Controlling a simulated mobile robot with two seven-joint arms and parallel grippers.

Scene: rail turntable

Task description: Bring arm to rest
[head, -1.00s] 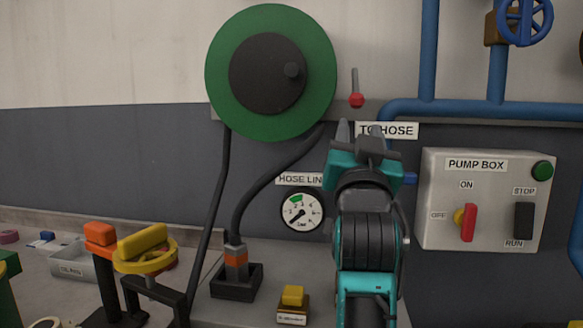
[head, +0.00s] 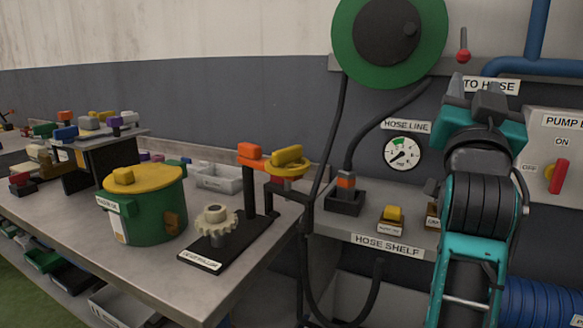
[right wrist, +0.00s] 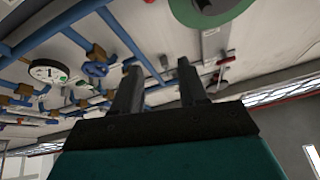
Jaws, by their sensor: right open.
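My right arm comes up from the bottom right in the head view, bent, with its teal and black links in front of the wall. My right gripper (head: 472,90) points upward near the TO HOSE sign. In the right wrist view my right gripper (right wrist: 160,85) shows two dark fingers apart with nothing between them. Beyond them are blue pipes and the underside of the green hose reel (right wrist: 212,12). My left gripper is not in view.
The green reel (head: 345,40) hangs on the wall left of my right arm. The hose shelf (head: 350,228) and pump box (head: 560,145) flank the arm. A bench (head: 60,205) on the left carries a green pot (head: 155,215), a gear (head: 215,220) and several small parts.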

